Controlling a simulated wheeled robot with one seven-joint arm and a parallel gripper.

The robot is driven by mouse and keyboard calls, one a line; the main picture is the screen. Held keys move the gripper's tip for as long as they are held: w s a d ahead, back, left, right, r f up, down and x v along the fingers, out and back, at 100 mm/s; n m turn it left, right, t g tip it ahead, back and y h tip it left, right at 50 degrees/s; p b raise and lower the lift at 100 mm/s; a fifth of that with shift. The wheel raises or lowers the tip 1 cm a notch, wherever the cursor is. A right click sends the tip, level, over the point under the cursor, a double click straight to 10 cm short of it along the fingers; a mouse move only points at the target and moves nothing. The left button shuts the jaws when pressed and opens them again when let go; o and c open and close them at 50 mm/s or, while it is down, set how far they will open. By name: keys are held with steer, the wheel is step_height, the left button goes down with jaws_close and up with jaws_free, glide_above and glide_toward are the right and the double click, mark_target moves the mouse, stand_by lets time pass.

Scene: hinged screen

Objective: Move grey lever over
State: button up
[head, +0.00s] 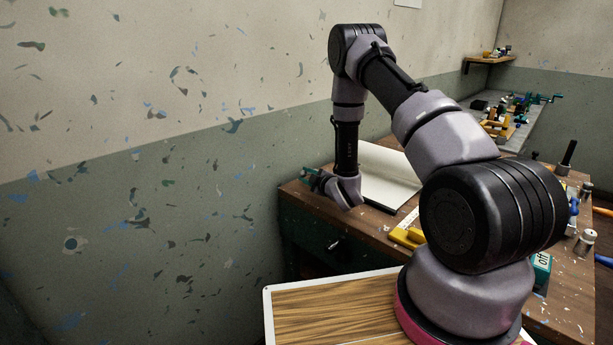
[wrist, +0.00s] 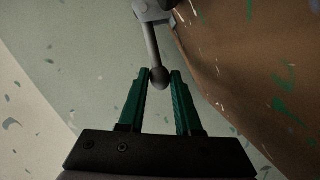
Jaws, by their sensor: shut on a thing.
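The grey lever (wrist: 151,42) shows in the wrist view as a thin rod running down from a light grey mount (wrist: 153,10) to a rounded dark knob at its end. My gripper (wrist: 160,76) has its two green fingers on either side of the knob and is shut on it. In the head view my gripper (head: 310,177) is at the left end of the workbench, close to the wall. The lever cannot be made out in that view.
Yellow pieces (head: 405,236) lie near the front edge. A green box marked "off" (head: 541,267) is at the right. The patterned wall (head: 150,200) is close on the left.

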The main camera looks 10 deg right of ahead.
steer(key=shift+s+a+f, duration=0.1)
steer(key=shift+s+f, duration=0.1)
steer(key=shift+f, duration=0.9)
